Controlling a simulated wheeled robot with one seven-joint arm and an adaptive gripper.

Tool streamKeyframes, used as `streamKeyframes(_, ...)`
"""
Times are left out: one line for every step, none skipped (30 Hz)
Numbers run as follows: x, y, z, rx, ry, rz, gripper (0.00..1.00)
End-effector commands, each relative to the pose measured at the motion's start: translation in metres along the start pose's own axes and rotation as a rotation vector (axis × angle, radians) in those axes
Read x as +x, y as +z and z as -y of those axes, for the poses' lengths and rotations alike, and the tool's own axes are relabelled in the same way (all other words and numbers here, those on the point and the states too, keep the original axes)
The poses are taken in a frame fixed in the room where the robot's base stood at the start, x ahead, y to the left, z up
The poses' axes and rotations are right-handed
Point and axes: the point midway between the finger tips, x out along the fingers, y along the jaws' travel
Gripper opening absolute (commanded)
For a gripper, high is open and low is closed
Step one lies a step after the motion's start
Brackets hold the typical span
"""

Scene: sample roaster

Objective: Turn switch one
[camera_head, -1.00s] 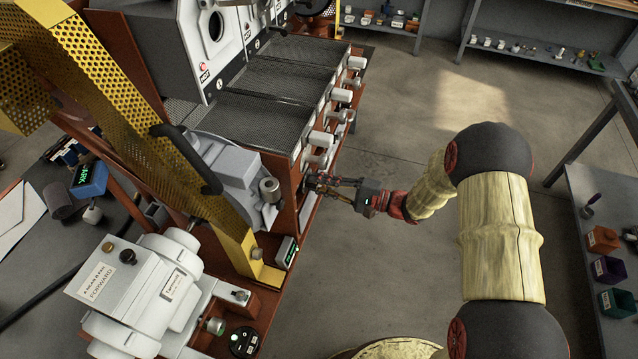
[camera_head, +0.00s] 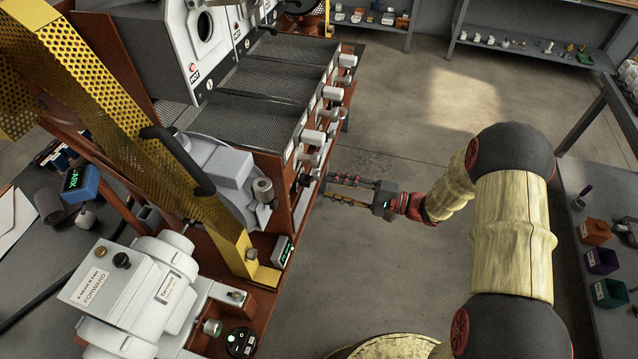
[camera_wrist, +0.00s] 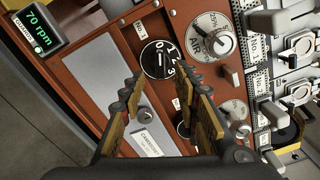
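A round black dial switch (camera_wrist: 157,60) marked 0 to 3 sits on the red-brown panel in the wrist view, ahead of and between my fingertips. A small plate reading NO. 1 (camera_wrist: 182,96) is beside it. A second black knob (camera_wrist: 182,130) is partly hidden behind my right finger. I cannot tell for sure which number the dial points at. My gripper (camera_wrist: 165,78) is open and empty, its fingers spread apart. In the head view my gripper (camera_head: 327,187) points left at the roaster's front panel, with its tips close to it; contact cannot be told.
A 70 rpm display (camera_wrist: 40,32) is upper left. White handles (camera_head: 312,137) stick out along the roaster front. The floor (camera_head: 400,130) beside it is clear.

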Motion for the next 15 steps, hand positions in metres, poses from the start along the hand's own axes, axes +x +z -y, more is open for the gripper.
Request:
streamKeyframes(-0.012,-0.001,0.000,0.000,-0.002,-0.005,0.32)
streamKeyframes(-0.017,-0.001,0.000,0.000,-0.002,-0.004,0.32)
streamKeyframes(-0.024,-0.001,0.001,0.000,-0.002,-0.004,0.32)
streamKeyframes(-0.029,-0.001,0.000,0.000,-0.002,-0.003,0.32)
streamKeyframes(-0.033,-0.001,0.000,0.000,-0.002,-0.003,0.32)
streamKeyframes(-0.038,-0.001,0.000,0.000,-0.002,-0.003,0.32)
streamKeyframes(-0.042,-0.001,0.000,0.000,-0.001,-0.002,0.32)
streamKeyframes(-0.045,-0.001,0.000,0.000,-0.001,-0.002,0.32)
streamKeyframes(-0.048,-0.001,0.000,0.000,-0.001,-0.002,0.32)
streamKeyframes(-0.050,0.000,0.000,0.001,-0.001,-0.001,0.32)
streamKeyframes(-0.051,0.000,0.000,0.001,0.000,-0.001,0.32)
streamKeyframes(-0.053,0.000,0.000,0.001,0.000,-0.001,0.32)
streamKeyframes(-0.053,0.000,0.000,0.001,0.000,0.000,0.32)
streamKeyframes(-0.054,0.000,0.000,0.001,0.000,0.000,0.32)
streamKeyframes(-0.054,0.000,0.000,0.001,0.000,0.000,0.32)
